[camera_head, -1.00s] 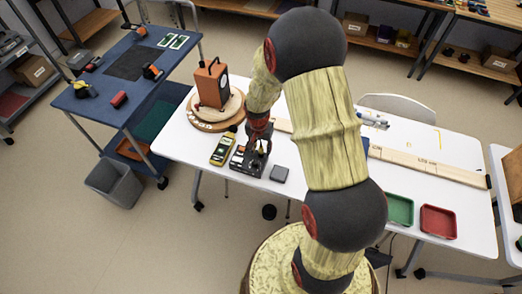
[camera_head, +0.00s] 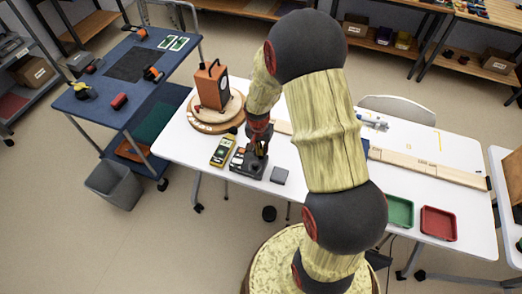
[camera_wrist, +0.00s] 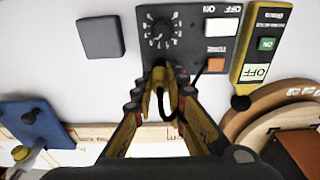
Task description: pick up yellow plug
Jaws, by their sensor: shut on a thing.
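My gripper (camera_wrist: 161,84) is shut in the wrist view, its fingertips close together at the edge of a black control box (camera_wrist: 185,42). A small yellow piece, which I take for the yellow plug (camera_wrist: 159,76), is between the fingertips, largely hidden by them. A dark cable loops beside it. I cannot tell whether the plug touches the box. In the head view my gripper (camera_head: 257,150) is just over the box (camera_head: 247,166), and the plug cannot be made out. The box carries a dial and switches.
A yellow meter (camera_wrist: 262,50) stands close beside the box. A dark square block (camera_wrist: 100,37) lies on its other side. An orange device (camera_head: 211,85) stands on a round wooden base (camera_head: 205,125). Green (camera_head: 399,211) and red (camera_head: 438,223) trays sit toward the right of the white table.

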